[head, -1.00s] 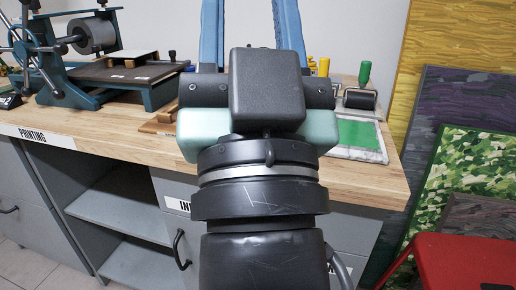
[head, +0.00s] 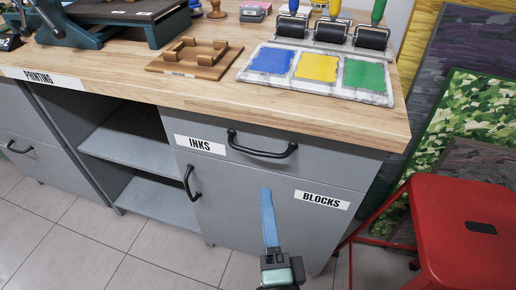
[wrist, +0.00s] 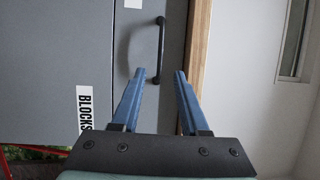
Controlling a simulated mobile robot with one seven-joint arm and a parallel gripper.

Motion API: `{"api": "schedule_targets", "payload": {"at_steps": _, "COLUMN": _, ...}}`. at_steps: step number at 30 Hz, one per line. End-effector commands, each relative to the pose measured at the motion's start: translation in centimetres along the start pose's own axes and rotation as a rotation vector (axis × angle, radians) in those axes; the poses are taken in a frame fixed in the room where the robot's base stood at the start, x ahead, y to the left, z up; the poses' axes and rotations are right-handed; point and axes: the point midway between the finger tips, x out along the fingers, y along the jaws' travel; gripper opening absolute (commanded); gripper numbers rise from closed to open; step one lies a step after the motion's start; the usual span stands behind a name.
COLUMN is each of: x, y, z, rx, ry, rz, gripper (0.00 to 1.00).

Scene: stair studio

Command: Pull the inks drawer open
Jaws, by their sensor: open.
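The inks drawer (head: 290,163) is a grey front under the wooden worktop, marked with an INKS label (head: 200,145). It looks shut, flush with the cabinet. Its black bow handle (head: 262,150) runs across the front and also shows upright in the wrist view (wrist: 161,48). My gripper (head: 266,193) is open and empty, below the handle in the head view, in front of the cabinet door. In the wrist view the blue fingertips (wrist: 160,73) appear on either side of the handle's near end; their distance from it is hard to tell.
The door below carries a BLOCKS label (head: 322,200) and its own handle (head: 188,182). A red stool (head: 465,235) stands close on the right. Open shelves (head: 135,150) lie left. Ink tray (head: 318,72) and wooden rack (head: 195,58) rest on the worktop (head: 120,85).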

Motion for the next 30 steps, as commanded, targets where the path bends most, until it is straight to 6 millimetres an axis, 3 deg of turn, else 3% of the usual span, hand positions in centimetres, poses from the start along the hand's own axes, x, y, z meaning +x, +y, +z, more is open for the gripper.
{"api": "schedule_targets", "payload": {"at_steps": 18, "x": 10.2, "y": -0.3, "z": 0.1, "rx": -0.005, "ry": -0.003, "rz": -0.002, "gripper": 0.44}}
{"api": "schedule_targets", "payload": {"at_steps": 24, "x": 11.8, "y": -0.2, "z": 0.1, "rx": -0.006, "ry": -0.002, "rz": -0.001, "gripper": 0.44}}
{"api": "schedule_targets", "payload": {"at_steps": 30, "x": 12.1, "y": -0.1, "z": 0.1, "rx": -0.005, "ry": -0.002, "rz": -0.001, "gripper": 0.44}}
